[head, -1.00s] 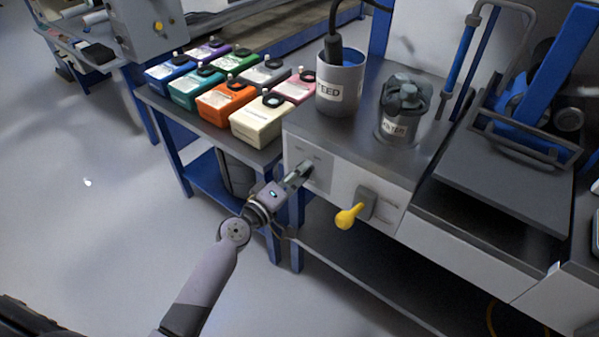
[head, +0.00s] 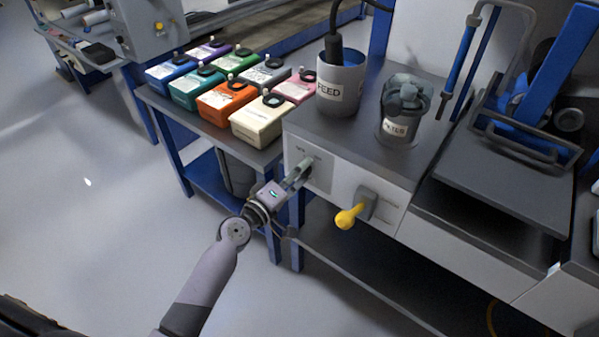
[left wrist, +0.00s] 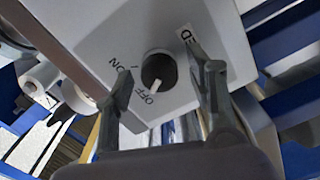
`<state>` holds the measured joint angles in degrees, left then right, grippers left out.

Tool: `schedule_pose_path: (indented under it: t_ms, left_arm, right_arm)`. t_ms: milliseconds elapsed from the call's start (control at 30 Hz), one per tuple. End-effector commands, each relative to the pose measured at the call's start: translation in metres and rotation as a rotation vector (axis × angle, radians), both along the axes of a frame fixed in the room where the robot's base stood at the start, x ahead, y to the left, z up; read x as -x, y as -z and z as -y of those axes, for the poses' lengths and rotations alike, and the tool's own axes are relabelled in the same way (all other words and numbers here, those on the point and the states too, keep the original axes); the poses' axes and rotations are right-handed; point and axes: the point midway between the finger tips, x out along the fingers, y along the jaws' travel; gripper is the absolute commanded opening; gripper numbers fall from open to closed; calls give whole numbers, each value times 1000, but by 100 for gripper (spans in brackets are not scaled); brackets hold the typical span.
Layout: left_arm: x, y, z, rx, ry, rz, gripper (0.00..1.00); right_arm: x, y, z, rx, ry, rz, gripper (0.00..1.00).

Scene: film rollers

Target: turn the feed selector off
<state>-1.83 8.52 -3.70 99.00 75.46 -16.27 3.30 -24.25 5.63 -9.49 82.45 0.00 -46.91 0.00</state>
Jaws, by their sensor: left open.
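The feed selector is a dark round knob (left wrist: 157,70) with a white pointer, on a pale panel marked ON and OFF. In the left wrist view its pointer is directed toward the OFF mark. My left gripper (head: 304,169) is at the left part of the white cabinet front in the head view and hides the knob there. In the left wrist view the left gripper (left wrist: 163,80) is open, one finger on each side of the knob, with gaps visible. My right gripper is not in view.
A yellow-handled lever (head: 350,216) sticks out of the cabinet front (head: 385,205) to the right of my left gripper. Several coloured containers (head: 258,122) sit on the bench to the left.

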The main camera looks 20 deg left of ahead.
Motion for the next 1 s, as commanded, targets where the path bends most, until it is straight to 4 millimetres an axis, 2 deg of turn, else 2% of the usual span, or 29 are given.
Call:
schedule_pose_path:
  t_ms: [233, 333, 733, 900, 1000]
  left_arm:
    - [2, 1, -1, -1, 1, -1, 51]
    - [10, 1, -4, -3, -1, -1, 51]
    - [86, 1, -31, 0, 2, -4, 51]
    - [106, 1, -38, 1, -1, -2, 51]
    - [112, 1, -40, 0, 0, -1, 51]
  right_arm:
    - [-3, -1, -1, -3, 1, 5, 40]
    - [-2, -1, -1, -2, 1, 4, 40]
    - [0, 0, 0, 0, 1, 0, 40]
    - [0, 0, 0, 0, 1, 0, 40]
    - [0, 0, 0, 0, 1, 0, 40]
